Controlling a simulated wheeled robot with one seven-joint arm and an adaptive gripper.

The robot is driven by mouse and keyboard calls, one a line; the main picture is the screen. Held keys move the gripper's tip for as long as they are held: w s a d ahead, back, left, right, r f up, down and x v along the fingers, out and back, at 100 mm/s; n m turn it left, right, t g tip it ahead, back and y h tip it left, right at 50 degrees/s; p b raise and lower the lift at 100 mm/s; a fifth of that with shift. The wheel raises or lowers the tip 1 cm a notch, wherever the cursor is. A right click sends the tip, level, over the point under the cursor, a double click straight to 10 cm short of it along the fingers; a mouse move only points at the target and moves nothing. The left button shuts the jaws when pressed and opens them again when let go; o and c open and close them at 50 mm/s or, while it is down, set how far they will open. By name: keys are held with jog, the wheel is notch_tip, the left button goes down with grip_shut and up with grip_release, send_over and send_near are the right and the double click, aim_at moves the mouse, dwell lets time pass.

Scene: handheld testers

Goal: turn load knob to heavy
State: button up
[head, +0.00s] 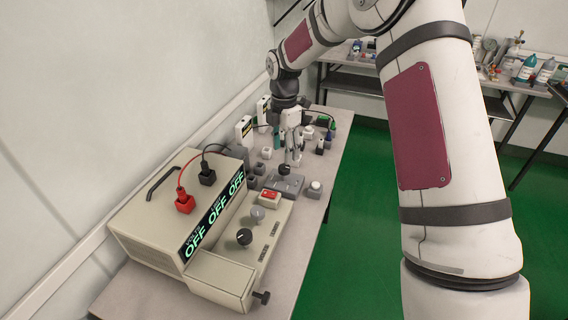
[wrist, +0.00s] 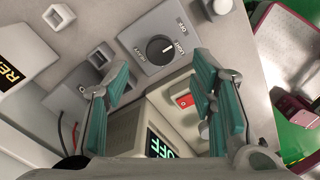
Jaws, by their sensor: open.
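The load knob (wrist: 160,47) is a round black dial on a grey box (wrist: 134,34) in the wrist view. A white pointer mark on it points right, toward a label that seems to read LIGHT. A label that seems to read HEAVY is on its left. My gripper (wrist: 161,72) is open, its teal-padded fingers apart and empty, with the knob just beyond the fingertips. In the head view the knob (head: 284,170) sits on the grey box (head: 290,184), with my gripper (head: 293,162) above and close beside it. I cannot tell whether they touch.
A beige power supply (head: 150,221) with OFF displays, red and black plugs, and a red switch (head: 270,194) stands nearest. A white button box (head: 314,187) sits right of the knob box. Several small testers crowd the bench behind. The wall borders the bench's left side.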

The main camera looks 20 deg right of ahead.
aim_at(284, 167)
notch_tip(284, 167, down, 6)
jog(key=shift+r, duration=0.1)
dwell(0.4)
jog(key=c, duration=1.1)
